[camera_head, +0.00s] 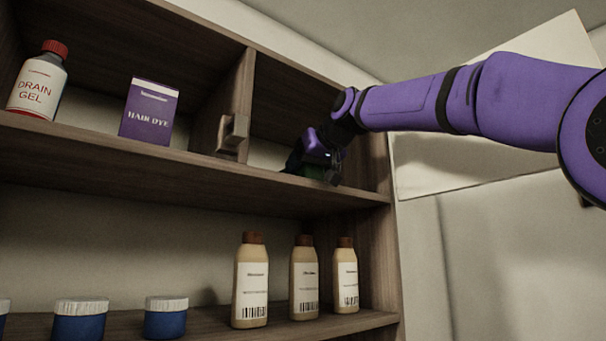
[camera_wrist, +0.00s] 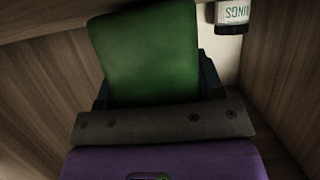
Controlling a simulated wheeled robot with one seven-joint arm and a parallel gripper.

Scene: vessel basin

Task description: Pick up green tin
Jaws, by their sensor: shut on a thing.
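The green tin (camera_wrist: 150,52) fills the upper middle of the wrist view, between my gripper's fingers. My gripper (camera_wrist: 155,98) is shut on it. In the head view my gripper (camera_head: 318,168) reaches into the right compartment of the upper shelf. Only a small dark green part of the tin (camera_head: 294,160) shows there, beside the gripper. The rest of the tin is hidden behind the gripper. I cannot tell whether the tin touches the shelf board.
A drain gel bottle (camera_head: 38,82) and a purple hair dye box (camera_head: 149,111) stand in the left compartment. A wooden divider (camera_head: 238,92) is left of my gripper. Tan bottles (camera_head: 252,281) and blue jars (camera_head: 165,320) stand below. A white labelled container (camera_wrist: 232,14) shows in the wrist view.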

